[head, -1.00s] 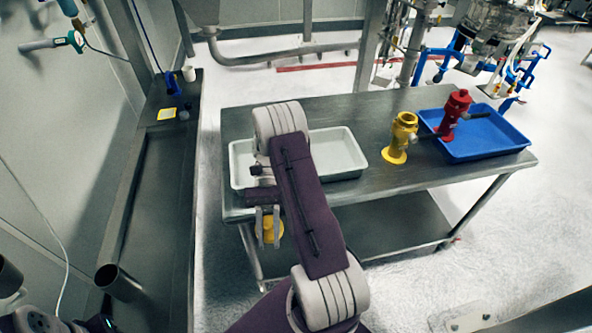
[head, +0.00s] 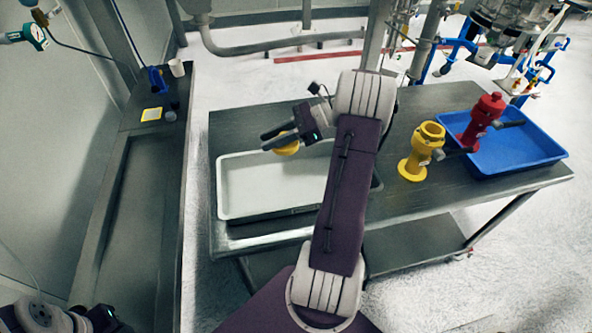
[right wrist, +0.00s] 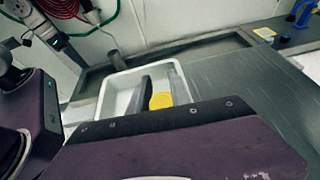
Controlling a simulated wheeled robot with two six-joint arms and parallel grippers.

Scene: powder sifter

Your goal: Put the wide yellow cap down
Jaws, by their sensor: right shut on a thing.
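The wide yellow cap (head: 287,149) is held between the fingers of my right gripper (head: 279,137), which is shut on it. They are above the back edge of the white tray (head: 235,187) in the head view. In the right wrist view the cap (right wrist: 161,101) shows between the two dark fingers, with the white tray (right wrist: 113,90) behind and below it. I cannot tell the exact height of the cap above the tray. Only the body of my left arm shows at the bottom left of the head view; its fingers are out of frame.
A yellow valve body (head: 420,155) stands on the metal table (head: 400,205), right of my right arm. A red valve body (head: 484,118) stands in the blue tray (head: 530,150) at the right. A side bench (head: 140,210) runs along the left wall.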

